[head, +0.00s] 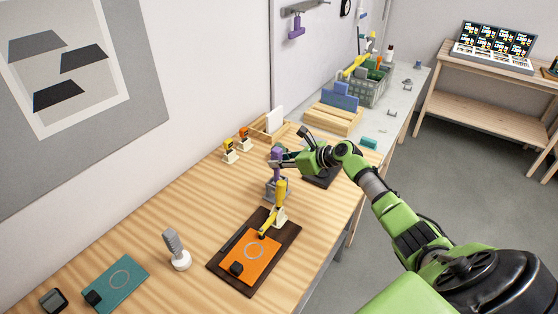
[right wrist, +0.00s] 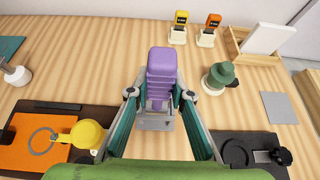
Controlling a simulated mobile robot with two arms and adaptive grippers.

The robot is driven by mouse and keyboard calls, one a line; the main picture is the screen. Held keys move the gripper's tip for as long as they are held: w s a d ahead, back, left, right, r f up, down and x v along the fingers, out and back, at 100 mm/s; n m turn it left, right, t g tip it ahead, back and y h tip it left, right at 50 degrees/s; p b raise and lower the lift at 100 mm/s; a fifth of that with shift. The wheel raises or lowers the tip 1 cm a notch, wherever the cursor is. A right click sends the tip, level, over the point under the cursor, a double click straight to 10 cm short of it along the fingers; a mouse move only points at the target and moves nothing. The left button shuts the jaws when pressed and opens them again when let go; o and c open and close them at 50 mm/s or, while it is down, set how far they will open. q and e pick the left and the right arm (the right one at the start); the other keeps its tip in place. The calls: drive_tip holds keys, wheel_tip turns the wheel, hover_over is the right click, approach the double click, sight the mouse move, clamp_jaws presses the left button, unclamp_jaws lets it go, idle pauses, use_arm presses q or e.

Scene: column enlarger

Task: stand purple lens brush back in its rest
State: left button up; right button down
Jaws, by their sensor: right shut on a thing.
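The purple lens brush (head: 277,156) is upright in my right gripper (head: 279,164), over the wooden bench. In the right wrist view the brush (right wrist: 161,72) stands between the two fingers of the gripper (right wrist: 159,94), which is shut on it. A grey box-like rest (head: 275,190) is directly below the brush; it also shows in the right wrist view (right wrist: 154,123). The brush's lower end overlaps the rest, and I cannot tell whether it is inside or just above. My left gripper is in neither view.
A yellow enlarger-like piece (head: 279,203) on an orange board (head: 248,262) stands close in front. A grey brush on a white base (head: 177,250) is at the left. A green knobbed thing (right wrist: 220,75) and a dark base (right wrist: 250,152) are at the right.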

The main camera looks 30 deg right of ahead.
drive_tip(key=shift+f+b, duration=0.55)
drive_tip(key=shift+f, duration=0.5)
drive_tip(key=c, duration=1.7)
unclamp_jaws()
drive_tip(key=shift+r, duration=0.1)
drive_tip(key=shift+p+v, duration=0.85)
drive_tip(key=shift+v, duration=3.15)
